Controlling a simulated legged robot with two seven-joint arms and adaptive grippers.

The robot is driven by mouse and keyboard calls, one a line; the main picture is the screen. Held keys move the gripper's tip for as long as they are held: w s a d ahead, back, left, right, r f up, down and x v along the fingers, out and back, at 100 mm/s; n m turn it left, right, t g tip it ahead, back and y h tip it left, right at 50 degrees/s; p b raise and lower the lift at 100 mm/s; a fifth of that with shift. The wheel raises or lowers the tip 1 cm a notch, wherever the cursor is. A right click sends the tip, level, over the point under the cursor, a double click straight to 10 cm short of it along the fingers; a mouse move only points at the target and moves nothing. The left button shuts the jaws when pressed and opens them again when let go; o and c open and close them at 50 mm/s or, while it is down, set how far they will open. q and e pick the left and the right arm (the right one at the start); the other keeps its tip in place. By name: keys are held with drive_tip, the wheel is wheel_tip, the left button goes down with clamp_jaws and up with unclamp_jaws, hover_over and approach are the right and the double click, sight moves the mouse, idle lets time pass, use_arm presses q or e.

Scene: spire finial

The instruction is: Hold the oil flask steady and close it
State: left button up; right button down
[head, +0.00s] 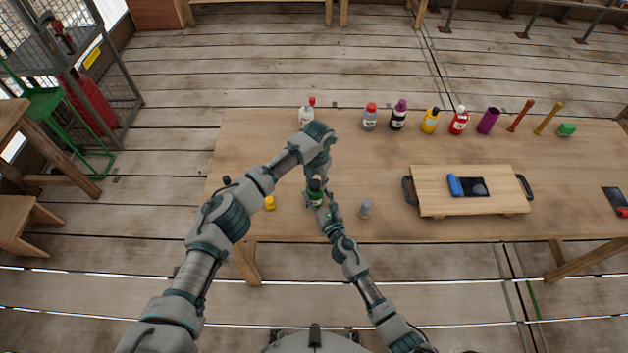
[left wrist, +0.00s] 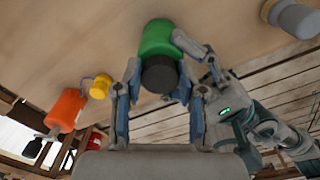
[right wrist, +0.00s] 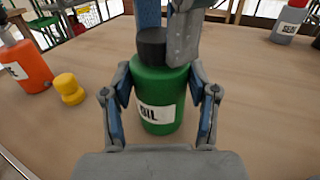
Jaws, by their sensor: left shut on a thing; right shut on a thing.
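The oil flask (right wrist: 162,88) is green with a white label and stands upright on the table. It also shows in the head view (head: 315,199) and in the left wrist view (left wrist: 157,38). Its black cap (right wrist: 151,47) sits on top of the neck; how tightly, I cannot tell. My right gripper (right wrist: 160,115) is shut around the flask's body, one finger on each side. My left gripper (left wrist: 158,88) comes from above and is shut on the black cap (left wrist: 159,76). Its fingers partly hide the cap in the right wrist view.
An orange bottle (right wrist: 24,66) and a yellow object (right wrist: 69,88) stand left of the flask. A grey object (head: 366,209) stands to its right. Several bottles, including a red one (head: 459,121), line the table's far edge. A wooden board (head: 440,204) with handles lies right.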

use_arm(q)
drive_tip(key=shift+w+d, duration=0.15)
drive_tip(key=shift+d, duration=0.1)
drive_tip(key=o, duration=1)
drive_tip(key=shift+d, duration=0.45)
drive_tip(key=shift+a+r, duration=0.1)
drive_tip(key=shift+a, duration=0.4)
drive_tip(key=shift+a+r, duration=0.15)
drive_tip(key=shift+r, duration=0.1)
wheel_tip(320, 180, up, 3)
drive_tip(key=shift+r, duration=0.1)
drive_tip(key=shift+d+r, duration=0.3)
drive_tip(key=shift+r, duration=0.05)
drive_tip(key=shift+d, duration=0.3)
drive_tip(key=shift+c, duration=0.5)
